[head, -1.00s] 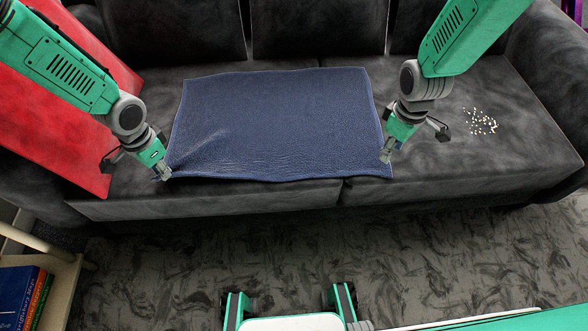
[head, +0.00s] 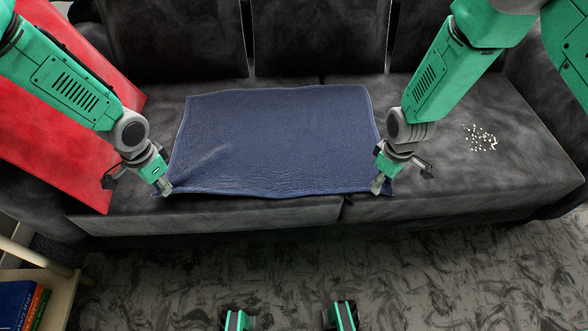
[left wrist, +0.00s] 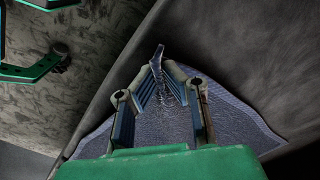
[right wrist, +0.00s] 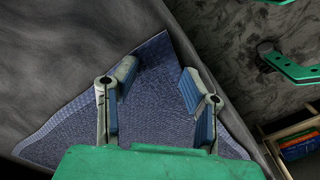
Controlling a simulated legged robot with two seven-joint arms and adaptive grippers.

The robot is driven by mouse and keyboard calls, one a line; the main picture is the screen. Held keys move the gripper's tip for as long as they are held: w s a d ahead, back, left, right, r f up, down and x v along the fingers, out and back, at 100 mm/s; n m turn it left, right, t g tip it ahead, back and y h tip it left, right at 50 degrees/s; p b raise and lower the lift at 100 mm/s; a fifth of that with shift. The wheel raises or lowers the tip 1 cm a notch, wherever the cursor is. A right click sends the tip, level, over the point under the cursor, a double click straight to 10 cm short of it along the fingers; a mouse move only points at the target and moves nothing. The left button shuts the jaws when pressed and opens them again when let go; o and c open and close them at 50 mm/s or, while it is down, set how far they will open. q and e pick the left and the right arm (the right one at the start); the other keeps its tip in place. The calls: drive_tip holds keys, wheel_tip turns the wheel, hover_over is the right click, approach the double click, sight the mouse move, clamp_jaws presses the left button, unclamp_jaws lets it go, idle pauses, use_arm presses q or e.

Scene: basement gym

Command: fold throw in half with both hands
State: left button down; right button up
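The throw (head: 275,135) is a dark blue cloth spread flat on the dark grey sofa seat, its near edge along the seat's front. My left gripper (head: 166,188) is at its near left corner. In the left wrist view the fingers (left wrist: 160,80) are closed together on a pinched-up ridge of the throw (left wrist: 225,110). My right gripper (head: 379,186) is at the near right corner. In the right wrist view its fingers (right wrist: 158,85) are apart, with the throw's corner (right wrist: 150,70) lying flat beneath and between them.
A red board-like panel (head: 60,120) leans on the sofa (head: 230,217) at the left. Small pale bits (head: 480,137) lie scattered on the right seat cushion. A shelf with books (head: 25,300) stands at the lower left. Patterned floor lies in front.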

drive_tip(key=shift+s+f, duration=0.1)
drive_tip(key=shift+f, duration=0.2)
clamp_jaws()
drive_tip(key=shift+r, duration=2.5)
